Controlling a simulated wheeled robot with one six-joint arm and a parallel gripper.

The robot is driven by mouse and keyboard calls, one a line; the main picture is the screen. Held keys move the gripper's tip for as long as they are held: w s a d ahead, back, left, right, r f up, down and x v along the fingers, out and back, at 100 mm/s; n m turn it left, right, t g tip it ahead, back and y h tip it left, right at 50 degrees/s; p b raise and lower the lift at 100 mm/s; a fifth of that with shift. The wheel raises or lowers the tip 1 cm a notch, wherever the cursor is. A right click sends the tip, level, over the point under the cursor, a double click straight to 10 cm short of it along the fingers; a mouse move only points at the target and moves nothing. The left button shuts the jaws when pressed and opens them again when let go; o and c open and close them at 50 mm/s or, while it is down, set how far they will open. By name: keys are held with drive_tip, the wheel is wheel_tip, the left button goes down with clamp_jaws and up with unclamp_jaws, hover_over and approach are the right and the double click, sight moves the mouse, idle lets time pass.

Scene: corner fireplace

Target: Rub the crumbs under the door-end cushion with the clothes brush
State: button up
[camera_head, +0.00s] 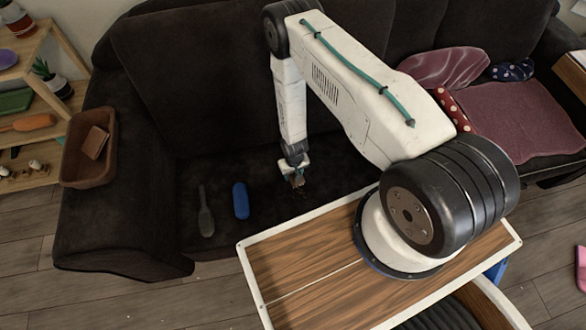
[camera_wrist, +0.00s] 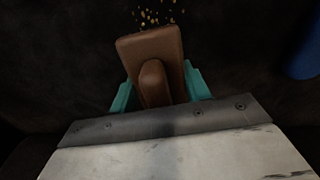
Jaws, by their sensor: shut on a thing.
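My gripper (camera_head: 296,178) is low over the dark sofa seat (camera_head: 265,170). In the wrist view its teal fingers (camera_wrist: 160,88) are shut on a brown block with a raised grip, which looks like the clothes brush (camera_wrist: 150,47). Yellowish crumbs (camera_wrist: 152,17) lie on the dark cloth just beyond the brush's far edge. Whether the brush touches the seat, I cannot tell. In the head view the brush is small and the crumbs are hard to make out. No cushion covers the crumbs. A mauve cushion (camera_head: 446,68) leans on the backrest at the right.
A blue case-like object (camera_head: 241,201) and a dark long-handled thing (camera_head: 205,213) lie on the seat left of my gripper. A brown basket (camera_head: 76,165) is on the sofa's left arm. A mauve cloth (camera_head: 525,118) and polka-dot cushions (camera_head: 511,70) are at the right.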

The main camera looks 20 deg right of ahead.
drive_tip(key=shift+r, duration=1.9)
